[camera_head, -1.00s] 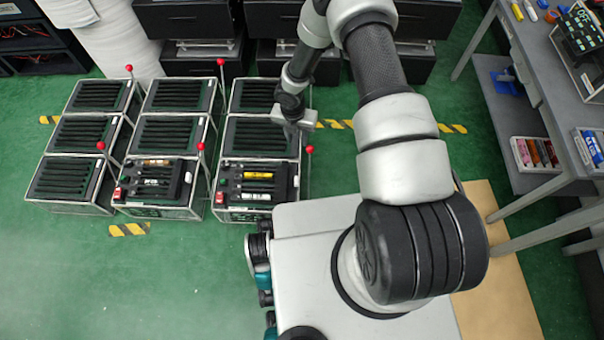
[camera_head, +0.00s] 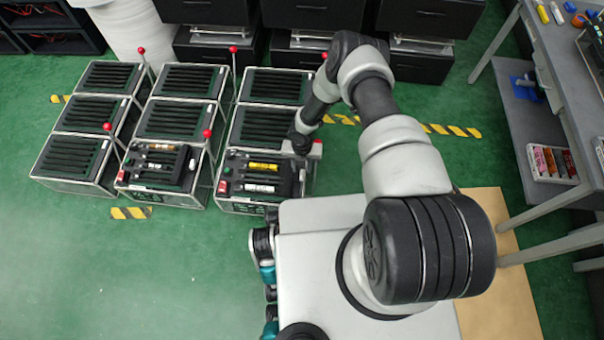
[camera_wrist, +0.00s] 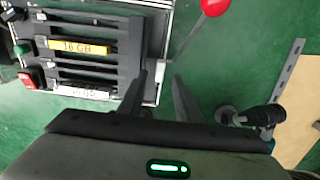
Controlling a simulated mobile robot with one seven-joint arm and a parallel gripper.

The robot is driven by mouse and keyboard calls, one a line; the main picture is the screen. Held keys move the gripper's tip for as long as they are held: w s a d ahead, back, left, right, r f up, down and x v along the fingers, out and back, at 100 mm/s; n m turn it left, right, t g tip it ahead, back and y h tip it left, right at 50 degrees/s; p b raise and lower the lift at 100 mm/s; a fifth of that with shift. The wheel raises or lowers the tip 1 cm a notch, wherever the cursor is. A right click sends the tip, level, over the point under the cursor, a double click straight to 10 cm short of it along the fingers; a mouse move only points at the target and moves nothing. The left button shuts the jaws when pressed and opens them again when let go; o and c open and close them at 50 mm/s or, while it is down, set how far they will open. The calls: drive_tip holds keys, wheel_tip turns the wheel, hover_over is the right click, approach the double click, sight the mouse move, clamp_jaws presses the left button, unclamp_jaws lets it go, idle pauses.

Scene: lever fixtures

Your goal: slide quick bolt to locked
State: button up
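The near right fixture (camera_head: 228,203) is a black slotted unit in a clear frame, with yellow and white labelled bars. In the wrist view the same fixture (camera_wrist: 95,50) fills the upper left. A lever with a red ball (camera_wrist: 214,5) rises from its right edge. I cannot tell for certain which part is the quick bolt. My gripper (camera_wrist: 161,80) is open and empty, its fingers apart beside the fixture's right edge, near the lever's lower rod. In the head view my gripper (camera_head: 302,146) is over that fixture's right side, and hides its lever.
Similar slotted fixtures with red-ball levers (camera_head: 207,133) stand to the left and behind. Black cabinets (camera_head: 210,50) are at the back. A grey table (camera_head: 565,90) stands at the right. Green floor lies open at the front left.

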sight(302, 174)
drive_tip(key=shift+f+b, duration=0.55)
drive_tip(key=shift+f, duration=1.7)
drive_tip(key=shift+c, duration=0.2)
clamp_jaws()
